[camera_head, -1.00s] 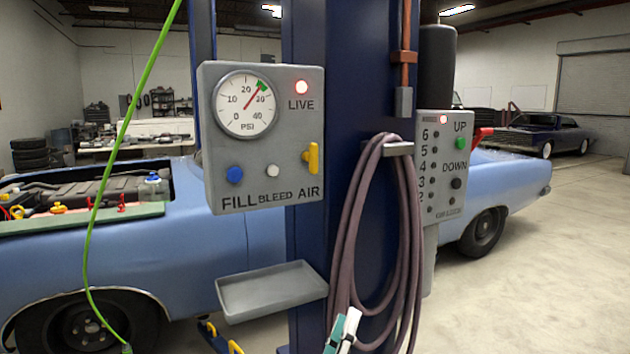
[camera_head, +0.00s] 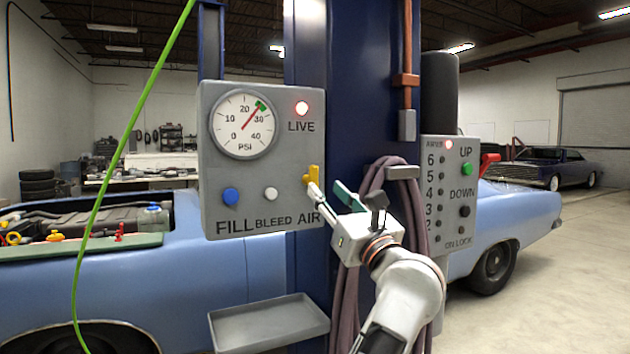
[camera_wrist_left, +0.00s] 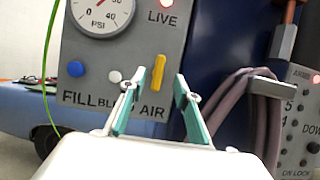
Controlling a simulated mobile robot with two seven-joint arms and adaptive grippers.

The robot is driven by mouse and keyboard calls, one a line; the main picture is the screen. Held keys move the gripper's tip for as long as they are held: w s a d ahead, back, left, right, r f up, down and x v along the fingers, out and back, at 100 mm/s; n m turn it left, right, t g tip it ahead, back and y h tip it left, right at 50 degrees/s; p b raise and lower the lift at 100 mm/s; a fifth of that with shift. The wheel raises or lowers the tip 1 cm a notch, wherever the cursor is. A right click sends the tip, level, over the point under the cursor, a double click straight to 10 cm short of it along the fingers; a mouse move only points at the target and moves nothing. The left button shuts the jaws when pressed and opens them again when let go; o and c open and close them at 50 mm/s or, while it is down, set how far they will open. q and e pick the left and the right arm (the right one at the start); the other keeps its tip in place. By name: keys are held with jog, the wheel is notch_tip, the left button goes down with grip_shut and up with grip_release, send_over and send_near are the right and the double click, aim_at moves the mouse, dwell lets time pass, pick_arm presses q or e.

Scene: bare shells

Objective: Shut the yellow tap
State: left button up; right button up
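The yellow tap (camera_head: 312,176) is at the lower right of the grey gauge panel (camera_head: 215,175), above the word AIR. Its handle stands upright; it also shows in the left wrist view (camera_wrist_left: 158,72). My left gripper (camera_head: 324,184) is open in front of the panel's right edge. In the left wrist view its two teal-lined fingers (camera_wrist_left: 158,82) stand apart, with the tap showing between their tips. In the head view one finger overlaps the tap's lower part; I cannot tell whether it touches. My right gripper is not in view.
The dial (camera_head: 244,123) needle points near the green mark, and the LIVE lamp (camera_head: 302,108) glows red. Blue (camera_head: 231,196) and white (camera_head: 271,194) buttons sit left of the tap. A coiled hose (camera_head: 345,290) hangs behind my arm. A grey tray (camera_head: 268,322) is below.

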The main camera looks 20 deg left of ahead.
aim_at(316, 179)
pick_arm(q)
jog(key=x, duration=0.7)
jog(key=shift+w+a+r, duration=0.1)
jog(key=shift+a, duration=0.1)
grip_shut()
